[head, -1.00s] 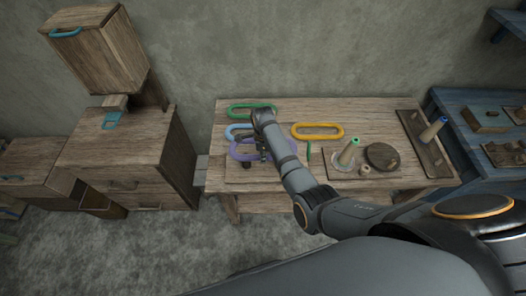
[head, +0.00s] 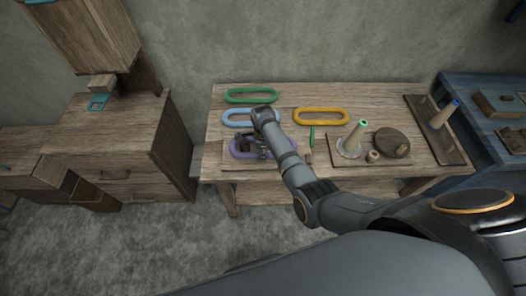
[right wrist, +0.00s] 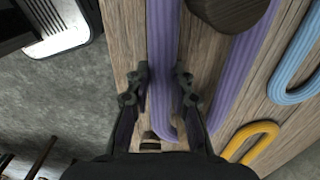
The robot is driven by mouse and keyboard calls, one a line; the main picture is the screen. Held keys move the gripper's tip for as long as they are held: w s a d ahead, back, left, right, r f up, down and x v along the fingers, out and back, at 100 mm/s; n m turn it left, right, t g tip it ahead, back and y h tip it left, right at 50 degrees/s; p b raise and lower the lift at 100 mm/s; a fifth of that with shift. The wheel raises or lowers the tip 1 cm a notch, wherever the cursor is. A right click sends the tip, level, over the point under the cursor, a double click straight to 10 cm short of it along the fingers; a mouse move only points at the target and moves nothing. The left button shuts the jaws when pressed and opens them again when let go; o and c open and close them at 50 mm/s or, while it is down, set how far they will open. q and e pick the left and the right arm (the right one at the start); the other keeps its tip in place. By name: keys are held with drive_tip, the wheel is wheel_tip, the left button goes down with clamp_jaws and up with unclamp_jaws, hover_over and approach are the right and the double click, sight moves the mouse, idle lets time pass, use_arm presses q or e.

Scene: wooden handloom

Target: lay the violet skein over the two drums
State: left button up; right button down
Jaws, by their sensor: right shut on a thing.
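The violet skein (head: 237,148) is a long ribbed loop above the front left of the wooden table. My right gripper (right wrist: 160,88) has its fingers on both sides of one strand near the loop's end and is shut on it. In the head view my right gripper (head: 264,148) is dark and partly hidden by its own arm. A dark round wooden drum top (right wrist: 232,12) shows between the two strands in the right wrist view. A small wooden piece (head: 308,157) stands just right of the skein; I cannot tell whether it is the second drum. My left gripper is out of view.
Green (head: 250,96), blue (head: 236,118) and orange (head: 321,116) skeins lie behind on the table (head: 400,92). A green-tipped cone (head: 357,136) and a dark disc (head: 391,142) stand to the right. A wooden cabinet (head: 130,145) is at left.

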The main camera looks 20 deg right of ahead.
drive_tip(key=shift+f+b, duration=0.4)
drive_tip(key=shift+f, duration=0.55)
drive_tip(key=c, duration=1.1)
unclamp_jaws()
wheel_tip(320, 180, up, 12)
